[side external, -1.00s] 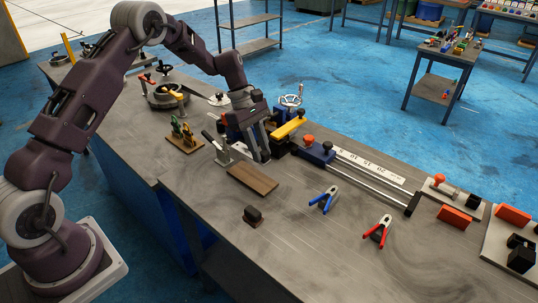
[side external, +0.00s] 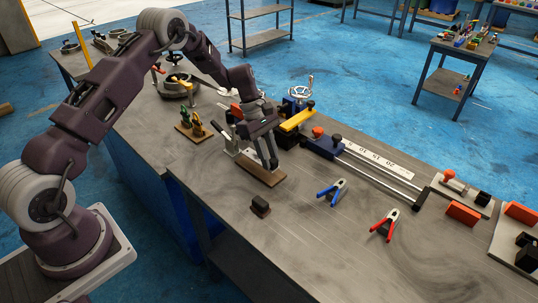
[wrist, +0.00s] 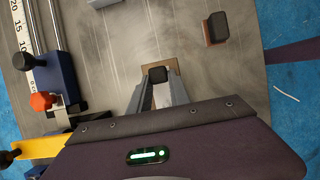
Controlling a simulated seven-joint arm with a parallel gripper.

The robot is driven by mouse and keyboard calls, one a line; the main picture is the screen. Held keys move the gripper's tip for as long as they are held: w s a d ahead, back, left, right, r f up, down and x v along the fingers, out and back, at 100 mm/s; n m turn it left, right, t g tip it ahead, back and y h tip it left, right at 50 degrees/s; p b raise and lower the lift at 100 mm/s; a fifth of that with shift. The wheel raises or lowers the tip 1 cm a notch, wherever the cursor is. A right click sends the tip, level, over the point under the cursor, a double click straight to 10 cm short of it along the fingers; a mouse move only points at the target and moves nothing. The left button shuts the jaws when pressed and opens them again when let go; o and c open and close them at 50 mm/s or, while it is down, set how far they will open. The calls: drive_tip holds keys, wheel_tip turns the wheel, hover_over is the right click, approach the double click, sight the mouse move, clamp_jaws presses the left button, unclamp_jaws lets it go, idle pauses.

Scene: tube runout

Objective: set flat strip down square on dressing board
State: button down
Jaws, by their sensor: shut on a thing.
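The dressing board (side external: 264,178) is a brown rectangle lying on the grey bench. It also shows in the wrist view (wrist: 178,67), around the fingertips. My gripper (side external: 269,166) points down with its fingertips over the board; in the wrist view its fingers (wrist: 158,88) close on a small dark, square-ended piece, apparently the flat strip (wrist: 158,74). In the side view the strip is hidden or too small to make out. I cannot tell whether it touches the board or lies square to it.
A dark block (side external: 260,205) sits just in front of the board. A blue-ended rail fixture (side external: 322,146) lies behind right. Blue pliers (side external: 331,192) and red pliers (side external: 385,224) lie right, with clear bench around.

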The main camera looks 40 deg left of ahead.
idle(0.3)
drive_tip(key=shift+f, duration=1.4)
drive_tip(key=c, duration=1.1)
unclamp_jaws()
